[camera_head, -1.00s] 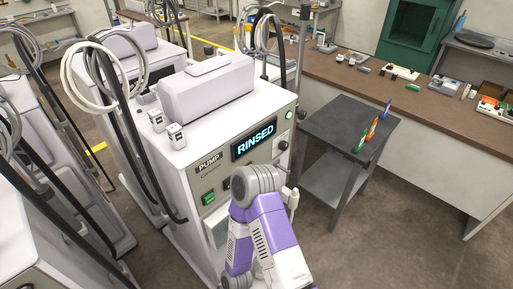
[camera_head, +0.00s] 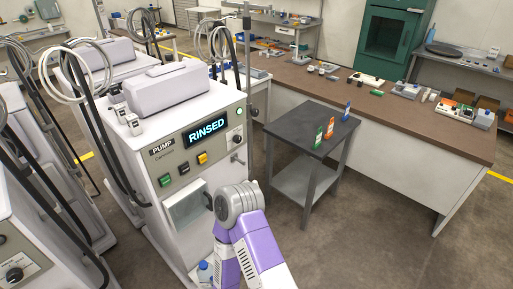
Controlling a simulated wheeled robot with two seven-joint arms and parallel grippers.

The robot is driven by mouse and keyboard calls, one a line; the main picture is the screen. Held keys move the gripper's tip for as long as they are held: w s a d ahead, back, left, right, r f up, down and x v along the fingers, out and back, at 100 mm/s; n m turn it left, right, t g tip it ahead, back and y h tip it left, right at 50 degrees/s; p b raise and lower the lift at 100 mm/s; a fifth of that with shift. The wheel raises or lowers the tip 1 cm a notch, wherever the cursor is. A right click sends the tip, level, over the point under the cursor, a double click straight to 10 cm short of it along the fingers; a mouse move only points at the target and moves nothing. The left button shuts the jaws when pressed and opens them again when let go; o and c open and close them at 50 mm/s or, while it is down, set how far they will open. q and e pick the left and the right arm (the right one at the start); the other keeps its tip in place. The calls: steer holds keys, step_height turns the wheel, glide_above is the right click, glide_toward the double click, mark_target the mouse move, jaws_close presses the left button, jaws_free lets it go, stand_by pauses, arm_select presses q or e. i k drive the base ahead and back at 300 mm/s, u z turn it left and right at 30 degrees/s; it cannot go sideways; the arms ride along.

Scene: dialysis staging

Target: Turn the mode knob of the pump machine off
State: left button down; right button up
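The pump machine (camera_head: 150,172) is a white cabinet with a sloped front panel. A green switch, a black switch and a yellow button sit lower left. A purple and white arm of mine with a grey joint rises from the bottom centre, in front of the machine's lower right. No gripper fingers are visible.
A dark side table (camera_head: 300,122) with several small coloured items stands right of the machine, with floor between. A long brown bench (camera_head: 400,118) lies behind it. Other white machines with hoses crowd the left. A bottle (camera_head: 204,272) shows at the machine's lower front.

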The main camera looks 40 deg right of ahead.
mark_target(236, 139)
steer(key=z, duration=0.7)
steer(key=i, duration=0.4)
